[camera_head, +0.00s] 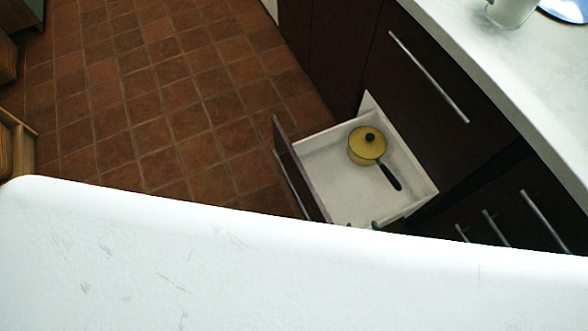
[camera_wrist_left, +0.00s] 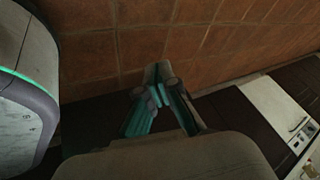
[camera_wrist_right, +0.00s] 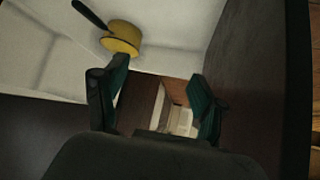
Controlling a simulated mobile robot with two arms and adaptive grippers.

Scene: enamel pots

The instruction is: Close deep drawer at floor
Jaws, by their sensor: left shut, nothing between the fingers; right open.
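The deep drawer (camera_head: 345,205) stands pulled out low at the floor, with a white inside and a dark front (camera_head: 297,170). A yellow lidded pot (camera_head: 362,150) with a dark handle lies in it. My right gripper (camera_head: 376,224) shows only as small tips at the drawer's near side. In the right wrist view, my right gripper (camera_wrist_right: 158,98) is open and empty, close to the drawer's white inside (camera_wrist_right: 170,62) and the pot (camera_wrist_right: 123,38). My left gripper (camera_wrist_left: 158,88) is shut and empty above the floor; it is hidden in the head view.
A white surface fills the bottom of the head view and hides what lies below. Dark cabinets with bar handles (camera_head: 430,75) and a pale countertop (camera_head: 480,60) run along the right. The tiled floor (camera_head: 150,100) left of the drawer is clear. Wooden furniture (camera_head: 18,145) stands at far left.

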